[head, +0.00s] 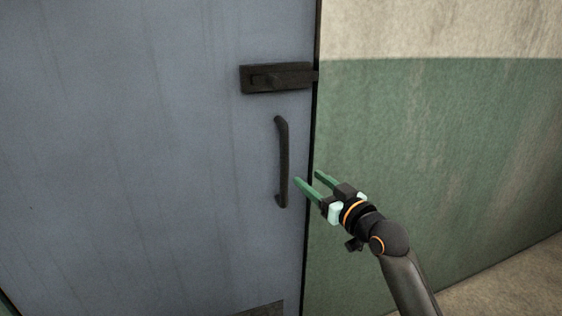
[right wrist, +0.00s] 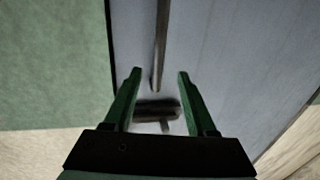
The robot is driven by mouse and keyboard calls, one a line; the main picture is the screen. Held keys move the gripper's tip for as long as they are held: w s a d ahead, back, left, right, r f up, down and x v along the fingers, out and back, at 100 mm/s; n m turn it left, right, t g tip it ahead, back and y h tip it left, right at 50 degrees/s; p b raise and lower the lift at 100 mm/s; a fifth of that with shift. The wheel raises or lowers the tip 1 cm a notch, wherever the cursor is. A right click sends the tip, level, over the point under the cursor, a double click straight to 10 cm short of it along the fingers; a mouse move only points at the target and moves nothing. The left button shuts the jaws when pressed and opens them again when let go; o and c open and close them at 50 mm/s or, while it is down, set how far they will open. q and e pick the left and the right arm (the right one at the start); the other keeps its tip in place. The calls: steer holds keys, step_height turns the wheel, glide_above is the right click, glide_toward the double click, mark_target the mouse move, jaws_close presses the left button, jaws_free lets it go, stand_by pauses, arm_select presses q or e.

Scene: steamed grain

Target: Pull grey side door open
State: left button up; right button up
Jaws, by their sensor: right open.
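The grey side door (head: 150,160) fills the left of the head view and looks closed, with a narrow dark gap along its right edge. A dark vertical pull handle (head: 283,160) is near that edge, below a dark latch (head: 275,78). My right gripper (head: 308,178) has its green fingers apart and empty, just right of the handle's lower half. In the right wrist view, the handle (right wrist: 161,45) runs toward the space between the fingertips (right wrist: 160,74), and the latch (right wrist: 157,108) shows between the fingers. Contact with the handle cannot be told. My left gripper is not in view.
A green and cream wall (head: 440,150) stands right of the door. A strip of beige floor (head: 510,285) shows at the lower right. A dark plate (head: 262,309) is at the door's bottom. No loose objects are seen near the handle.

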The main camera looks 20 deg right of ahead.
mark_target(287, 161)
steer(key=x, duration=1.2)
steer(key=shift+w, duration=0.25)
steer(key=shift+c, duration=0.4)
jaws_close()
steer(key=shift+f, duration=0.1)
stand_by(0.6)
